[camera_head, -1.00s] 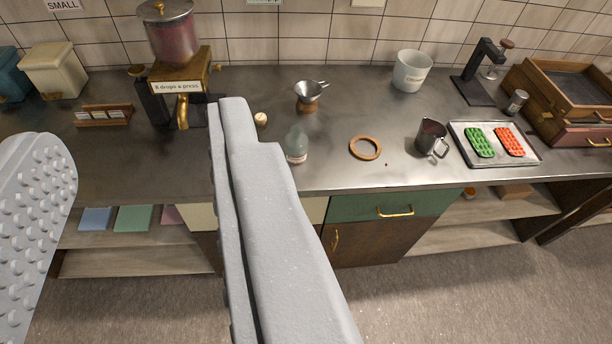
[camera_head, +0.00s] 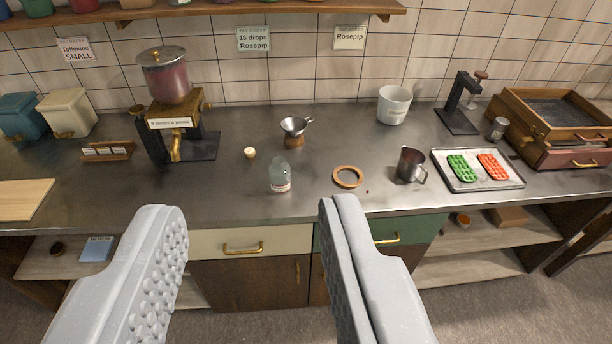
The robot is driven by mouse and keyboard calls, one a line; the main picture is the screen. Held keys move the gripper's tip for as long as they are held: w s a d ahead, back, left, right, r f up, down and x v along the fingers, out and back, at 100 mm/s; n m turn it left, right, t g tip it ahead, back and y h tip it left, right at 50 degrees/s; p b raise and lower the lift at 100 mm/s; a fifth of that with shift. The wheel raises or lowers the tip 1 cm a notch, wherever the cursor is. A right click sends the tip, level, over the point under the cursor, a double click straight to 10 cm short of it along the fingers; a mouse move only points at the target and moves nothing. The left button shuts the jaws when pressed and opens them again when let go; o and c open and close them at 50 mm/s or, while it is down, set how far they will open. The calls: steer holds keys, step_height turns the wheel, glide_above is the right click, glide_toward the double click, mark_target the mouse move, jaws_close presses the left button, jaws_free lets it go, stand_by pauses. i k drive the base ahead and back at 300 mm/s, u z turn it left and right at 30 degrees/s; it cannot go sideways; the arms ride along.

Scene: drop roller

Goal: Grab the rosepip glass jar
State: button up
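A small clear glass jar (camera_head: 280,178) with a pale label stands upright on the steel counter, near its front edge. Its label is too small to read, so I cannot confirm that it is the rosepip jar. A small round pale stopper-like piece (camera_head: 250,153) lies just behind it to the left. My gripper (camera_head: 250,207) is open and empty, its two grey fingers wide apart in the lower picture. The jar appears between and beyond the fingertips, apart from them, nearer the right finger's side.
A dispenser with a pink vessel (camera_head: 168,78) stands at back left. A metal funnel (camera_head: 295,126) stands behind the jar.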

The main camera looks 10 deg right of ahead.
mark_target(279, 171)
steer(key=z, duration=0.05)
steer(key=i, duration=1)
steer(key=u, duration=0.05)
